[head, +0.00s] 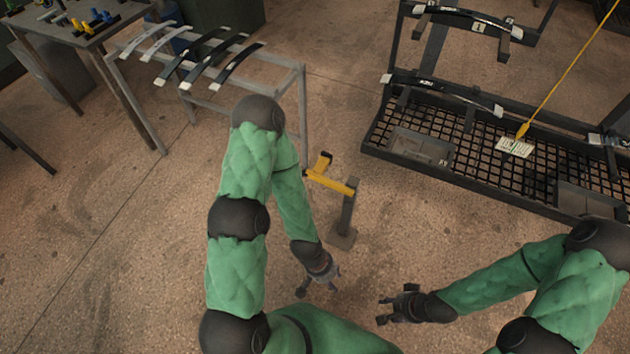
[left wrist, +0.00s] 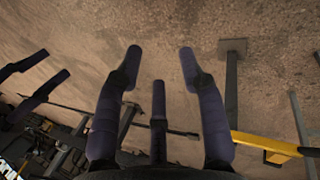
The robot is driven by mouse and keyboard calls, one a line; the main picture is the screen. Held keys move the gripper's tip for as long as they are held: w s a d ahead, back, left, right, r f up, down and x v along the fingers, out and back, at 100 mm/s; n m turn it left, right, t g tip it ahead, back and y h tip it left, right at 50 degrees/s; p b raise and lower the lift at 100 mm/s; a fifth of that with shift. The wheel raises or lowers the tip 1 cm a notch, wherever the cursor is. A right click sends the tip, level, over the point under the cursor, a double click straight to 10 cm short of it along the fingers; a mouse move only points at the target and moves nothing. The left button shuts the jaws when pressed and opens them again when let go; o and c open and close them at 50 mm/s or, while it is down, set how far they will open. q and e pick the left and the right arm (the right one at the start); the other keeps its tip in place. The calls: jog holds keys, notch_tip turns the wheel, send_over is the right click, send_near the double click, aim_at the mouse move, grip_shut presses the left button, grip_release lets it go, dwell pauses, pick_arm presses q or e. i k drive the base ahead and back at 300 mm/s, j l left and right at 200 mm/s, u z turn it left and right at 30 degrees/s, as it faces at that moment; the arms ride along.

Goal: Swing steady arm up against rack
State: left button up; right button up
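The steady arm (head: 333,183) is a yellow bar running from the leg of the grey rack (head: 303,110) toward a short dark post (head: 347,212) with a square foot. It lies about level, with a raised yellow bracket at its rack end. In the left wrist view the yellow bar (left wrist: 262,143) is at the lower right, beside the post (left wrist: 232,90). My left gripper (head: 328,284) is open and empty, below the post in the head view and apart from the bar. My right gripper (head: 381,310) appears open and empty, further right.
Several dark and pale leaf springs (head: 215,60) lie across the grey rack. A black mesh-decked rack (head: 480,165) with bins and a hanging yellow pointer (head: 522,130) stands right. A workbench (head: 75,30) is at upper left. Floor around both grippers is clear.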

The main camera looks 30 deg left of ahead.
aim_at(325, 160)
jog(key=i+j, duration=0.15)
jog(key=j, duration=0.25)
jog(key=i+j, duration=0.1)
jog(key=j, duration=0.3)
jog(key=i+j, duration=0.15)
jog(key=j, duration=0.25)
jog(key=i+j, duration=0.1)
jog(key=j, duration=0.3)
jog(key=u, duration=0.05)
